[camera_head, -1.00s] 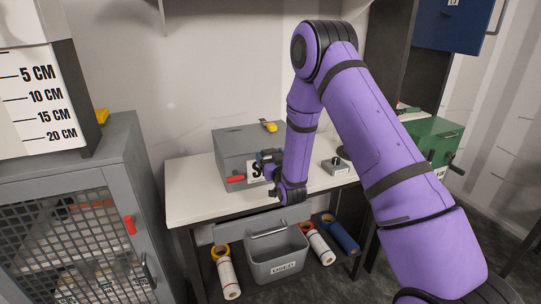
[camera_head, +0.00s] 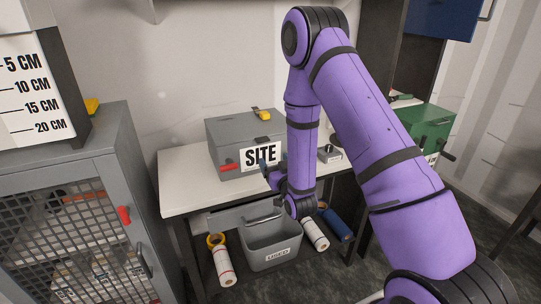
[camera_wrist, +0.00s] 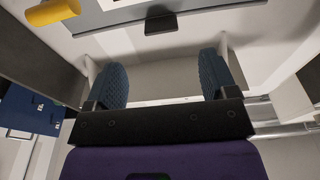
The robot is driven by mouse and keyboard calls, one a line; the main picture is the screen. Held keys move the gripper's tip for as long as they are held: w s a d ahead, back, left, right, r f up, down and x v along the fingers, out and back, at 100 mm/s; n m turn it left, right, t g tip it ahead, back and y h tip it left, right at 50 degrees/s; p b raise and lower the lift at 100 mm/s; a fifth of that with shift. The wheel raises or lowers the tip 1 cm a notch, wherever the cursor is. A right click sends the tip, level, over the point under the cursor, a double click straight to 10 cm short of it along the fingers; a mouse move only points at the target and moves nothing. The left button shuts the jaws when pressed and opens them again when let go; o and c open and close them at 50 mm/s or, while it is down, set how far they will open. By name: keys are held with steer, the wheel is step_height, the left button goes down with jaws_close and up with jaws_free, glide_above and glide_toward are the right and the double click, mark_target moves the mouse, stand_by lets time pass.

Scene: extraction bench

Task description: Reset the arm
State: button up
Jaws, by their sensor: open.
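My gripper (camera_head: 273,166) is at the front of the bench, in front of the grey SITE box (camera_head: 228,150). In the wrist view its two blue-padded fingers (camera_wrist: 168,78) are wide apart, with nothing between them. My purple arm comes from the lower right, bends at the top and hangs down to the wrist near the bench's front edge. The gripper slightly overlaps the lower part of the box's label in the head view; I cannot tell how wide the gap is.
The white bench (camera_head: 185,185) carries the box and a small grey device (camera_head: 330,154). Below are a grey USED bin (camera_head: 272,250) and several rolls. A mesh-door cabinet (camera_head: 70,235) stands left. A green box (camera_head: 428,124) is behind my arm. The bench's left end is clear.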

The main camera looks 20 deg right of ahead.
steer(key=shift+s, duration=0.35)
steer(key=s+r+g, duration=0.2)
steer(key=r+g, duration=0.1)
steer(key=r, duration=0.6)
steer(key=s+r+g, duration=0.2)
steer(key=r+g, duration=0.2)
steer(key=r, duration=0.6)
steer(key=s+r+g, duration=0.2)
steer(key=s+r, duration=0.1)
steer(key=s, duration=0.7)
steer(key=s+r+g, duration=0.3)
steer(key=s, duration=0.7)
steer(key=s+r+g, duration=0.2)
steer(key=s+r, duration=0.1)
steer(key=s, duration=0.7)
steer(key=shift+s+r+g, duration=0.3)
steer(key=shift+s, duration=0.1)
